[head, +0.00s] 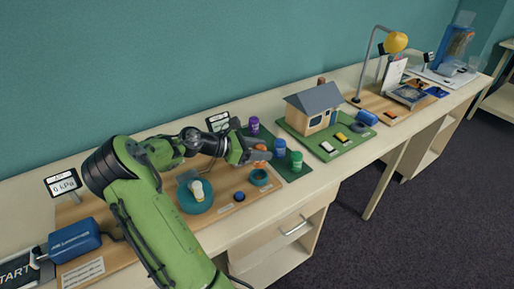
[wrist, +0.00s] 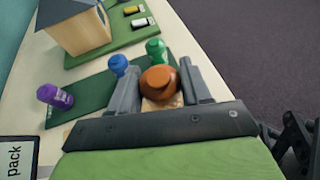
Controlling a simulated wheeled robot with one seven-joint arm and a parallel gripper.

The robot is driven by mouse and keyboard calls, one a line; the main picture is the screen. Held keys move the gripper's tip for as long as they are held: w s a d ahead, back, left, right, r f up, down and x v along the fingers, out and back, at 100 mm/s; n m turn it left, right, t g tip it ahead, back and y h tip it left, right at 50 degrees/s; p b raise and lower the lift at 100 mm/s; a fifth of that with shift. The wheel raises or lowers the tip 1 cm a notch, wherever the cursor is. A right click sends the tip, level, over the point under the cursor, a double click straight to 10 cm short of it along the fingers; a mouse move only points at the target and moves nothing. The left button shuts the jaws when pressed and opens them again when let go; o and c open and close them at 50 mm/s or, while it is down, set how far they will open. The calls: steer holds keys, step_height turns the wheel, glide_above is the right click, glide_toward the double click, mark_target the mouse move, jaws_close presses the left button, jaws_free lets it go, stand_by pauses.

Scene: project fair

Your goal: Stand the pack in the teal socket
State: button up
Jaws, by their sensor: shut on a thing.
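My gripper (wrist: 160,88) is shut on an orange-brown, round-topped pack (wrist: 159,80), which sits between its two grey fingers in the wrist view. In the head view my gripper (head: 255,152) is over the right end of the wooden board, with a bit of the orange pack (head: 261,148) showing at its tip. The teal socket (head: 260,178), a small round ring, is on the board just below and in front of the gripper in the picture. The pack is apart from it. The pack's lower end is mostly hidden in both views.
A larger teal dish (head: 194,207) holds a white and yellow piece. A blue knob (head: 239,196) is nearby. Purple (head: 253,126), blue (head: 279,147) and green (head: 296,161) bottles stand on a green mat close to my gripper. A model house (head: 314,112) stands farther right.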

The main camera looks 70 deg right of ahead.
mark_target(258, 164)
steer(key=shift+w+f+b, duration=0.1)
steer(key=shift+f+b, duration=2.5)
steer(key=shift+b, duration=0.3)
steer(key=shift+r, duration=0.1)
steer(key=shift+p, duration=0.4)
steer(key=shift+p, duration=1)
steer(key=shift+f, duration=0.55)
steer(key=o, duration=0.8)
